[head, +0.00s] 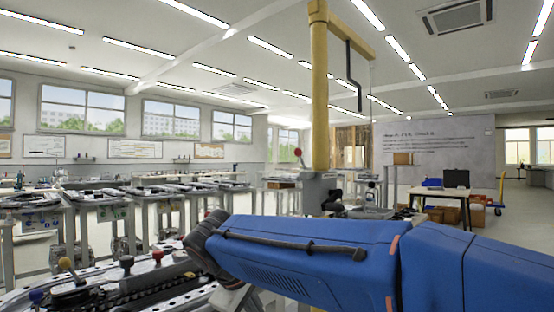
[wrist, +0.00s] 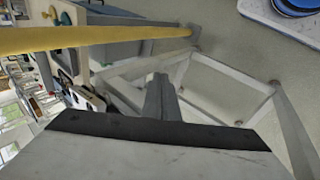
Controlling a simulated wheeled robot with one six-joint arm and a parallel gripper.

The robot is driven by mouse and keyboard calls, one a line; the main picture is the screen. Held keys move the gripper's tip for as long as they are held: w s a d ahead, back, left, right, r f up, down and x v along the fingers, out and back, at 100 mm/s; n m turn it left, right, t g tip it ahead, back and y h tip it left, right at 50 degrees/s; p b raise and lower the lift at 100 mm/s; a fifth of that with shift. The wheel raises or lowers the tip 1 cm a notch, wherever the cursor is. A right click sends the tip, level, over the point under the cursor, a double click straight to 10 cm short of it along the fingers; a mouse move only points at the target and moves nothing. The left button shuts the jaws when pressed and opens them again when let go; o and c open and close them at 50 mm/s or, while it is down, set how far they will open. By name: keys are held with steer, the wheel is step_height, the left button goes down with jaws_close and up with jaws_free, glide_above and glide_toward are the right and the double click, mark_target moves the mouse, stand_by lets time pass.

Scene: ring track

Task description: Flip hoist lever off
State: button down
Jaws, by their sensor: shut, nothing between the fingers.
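The yellow hoist post (head: 320,95) stands near the middle of the head view, with a yellow jib (head: 350,32) and a thin cable at the top. A lever with a red ball knob (head: 298,152) stands up beside the post, above a grey box (head: 317,190); I cannot tell its on or off side. In the wrist view the yellow post (wrist: 90,39) crosses the upper left, and I cannot make out the lever there. My gripper (wrist: 160,82) is shut and empty, apart from the post. My blue arm hides its tip in the head view.
A worktop with a chain and several knobs (head: 125,262) lies at the lower left. Several workbenches (head: 95,198) line the left side. A table (head: 445,191) with boxes stands at the right. A pale metal frame (wrist: 215,68) and open floor lie below my gripper.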

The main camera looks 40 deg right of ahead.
mark_target(301, 158)
steer(key=w+d+r+m+g+h, duration=0.1)
steer(key=w+d+r+g+h, duration=0.2)
steer(key=w+r, duration=0.3)
steer(key=w+d+r+m+g+h, duration=0.1)
steer(key=w+d+r+g+h, duration=0.2)
steer(key=r, duration=1.3)
steer(key=w+d+r+m+g+h, duration=0.1)
steer(key=w+d+r+h, duration=0.4)
steer(key=w+r, duration=0.5)
step_height(301, 158, up, 2)
steer(key=shift+d+m+g+h, duration=0.35)
steer(key=shift+d+g, duration=0.2)
steer(key=shift+g, duration=0.35)
steer(key=s+d+r, duration=0.2)
steer(key=s+d, duration=0.5)
steer(key=d, duration=0.2)
steer(key=shift+r, duration=0.15)
